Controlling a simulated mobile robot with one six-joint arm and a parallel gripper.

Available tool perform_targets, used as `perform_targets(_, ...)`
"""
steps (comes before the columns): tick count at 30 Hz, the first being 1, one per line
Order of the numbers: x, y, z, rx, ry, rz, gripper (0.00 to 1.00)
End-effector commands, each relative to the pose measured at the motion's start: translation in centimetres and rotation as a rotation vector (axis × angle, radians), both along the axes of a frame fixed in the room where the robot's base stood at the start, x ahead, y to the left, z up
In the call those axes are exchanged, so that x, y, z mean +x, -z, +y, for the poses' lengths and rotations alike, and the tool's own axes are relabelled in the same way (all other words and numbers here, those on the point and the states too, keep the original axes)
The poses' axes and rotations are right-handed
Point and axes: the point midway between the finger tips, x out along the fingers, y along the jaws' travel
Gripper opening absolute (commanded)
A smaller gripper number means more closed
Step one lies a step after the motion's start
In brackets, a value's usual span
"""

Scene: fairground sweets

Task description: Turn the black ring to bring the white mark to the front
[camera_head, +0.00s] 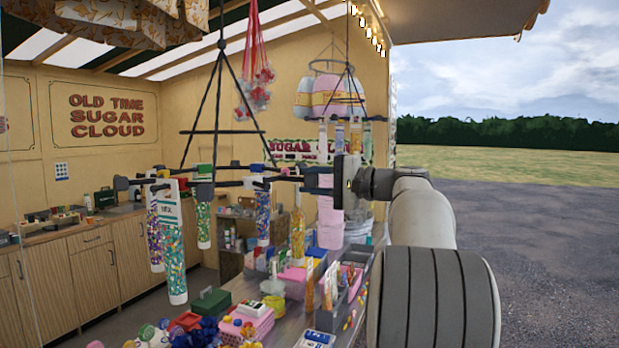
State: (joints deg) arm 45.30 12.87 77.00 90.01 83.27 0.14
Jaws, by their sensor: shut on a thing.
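A black ring (230,183) hangs level on black cords at the middle left, with short black pegs around it. Tubes of coloured sweets (174,265) hang from the ring. I cannot make out for certain which white spot is the white mark. My arm comes in from the right, and my gripper (338,182) is at the right side of the ring, shut on it.
A counter below holds pink boxes, grey trays (353,278), a green box (211,303) and loose sweets. A second hanging rack with pink and yellow bags (338,95) is behind, and a red net (256,90) hangs above. Open ground lies at the right.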

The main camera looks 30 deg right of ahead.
Motion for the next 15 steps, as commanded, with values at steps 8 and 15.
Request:
perform_targets(8, 1.7, -0.2, -1.7, 0.001, 0.002, 0.002, 0.20)
perform_targets(15, 3.5, -0.3, -3.4, 0.001, 0.001, 0.002, 0.20)
